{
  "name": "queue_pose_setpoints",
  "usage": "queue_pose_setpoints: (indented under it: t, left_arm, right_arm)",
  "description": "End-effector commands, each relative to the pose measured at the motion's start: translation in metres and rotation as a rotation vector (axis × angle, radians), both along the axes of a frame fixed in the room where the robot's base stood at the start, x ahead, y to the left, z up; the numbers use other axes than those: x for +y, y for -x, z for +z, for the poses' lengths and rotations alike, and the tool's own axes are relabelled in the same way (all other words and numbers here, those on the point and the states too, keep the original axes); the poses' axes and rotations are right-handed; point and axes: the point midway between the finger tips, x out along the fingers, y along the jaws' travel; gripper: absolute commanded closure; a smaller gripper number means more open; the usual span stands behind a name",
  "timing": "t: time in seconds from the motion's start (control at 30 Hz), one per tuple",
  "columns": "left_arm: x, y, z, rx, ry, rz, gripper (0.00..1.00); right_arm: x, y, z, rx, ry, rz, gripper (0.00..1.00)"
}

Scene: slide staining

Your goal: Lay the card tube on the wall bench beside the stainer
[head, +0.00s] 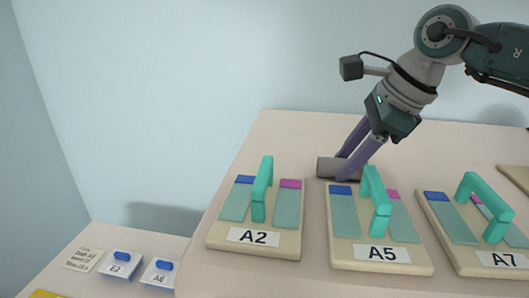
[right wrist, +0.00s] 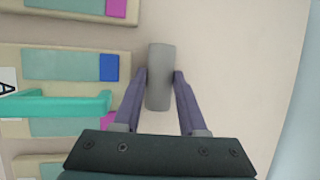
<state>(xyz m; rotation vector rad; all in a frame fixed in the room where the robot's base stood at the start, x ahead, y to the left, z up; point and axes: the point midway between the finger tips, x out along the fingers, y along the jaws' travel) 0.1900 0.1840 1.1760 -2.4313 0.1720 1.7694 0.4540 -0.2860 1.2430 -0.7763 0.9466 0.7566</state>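The card tube (head: 326,168) is a short grey cylinder. It lies on its side at the bench surface, just behind the A2 and A5 slide trays. In the right wrist view the tube (right wrist: 160,77) sits between the two purple fingers of my right gripper (right wrist: 160,75), one along each side. My right gripper (head: 343,167) is low over the bench and looks shut on the tube. Whether the tube's underside bears on the bench is hard to tell. My left gripper is not in view. I see nothing that I can name as the stainer.
Slide trays A2 (head: 253,239), A5 (head: 382,257) and A7 (head: 500,261), with teal handles, line the front of the bench (head: 290,135). The bench behind A2 is clear up to the wall. Small blocks E2 (head: 119,270) and A6 (head: 157,281) stand on a lower surface at left.

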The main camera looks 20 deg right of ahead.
Motion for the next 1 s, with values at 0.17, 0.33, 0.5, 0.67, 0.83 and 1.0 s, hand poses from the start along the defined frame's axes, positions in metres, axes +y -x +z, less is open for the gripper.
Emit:
queue_pose_setpoints:
  t: [0.17, 0.33, 0.5, 0.67, 0.83, 1.0]
  left_arm:
    - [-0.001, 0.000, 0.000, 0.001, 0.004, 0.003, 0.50]
    - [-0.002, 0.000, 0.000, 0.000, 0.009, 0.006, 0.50]
    - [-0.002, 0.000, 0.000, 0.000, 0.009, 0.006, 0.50]
    - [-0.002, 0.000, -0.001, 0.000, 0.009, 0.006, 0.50]
    - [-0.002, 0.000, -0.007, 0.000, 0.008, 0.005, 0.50]
    - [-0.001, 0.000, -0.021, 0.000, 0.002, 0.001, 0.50]
  right_arm:
    - [0.000, 0.000, 0.001, -0.001, 0.000, 0.000, 0.92]
    - [0.000, 0.000, 0.001, -0.001, 0.000, 0.000, 1.00]
    - [0.000, 0.000, 0.001, -0.001, 0.000, 0.000, 1.00]
    - [0.000, -0.001, 0.004, -0.003, -0.001, 0.000, 1.00]
    - [-0.001, -0.001, 0.019, -0.006, 0.001, 0.000, 1.00]
    - [-0.001, -0.002, 0.059, -0.013, 0.002, 0.001, 1.00]
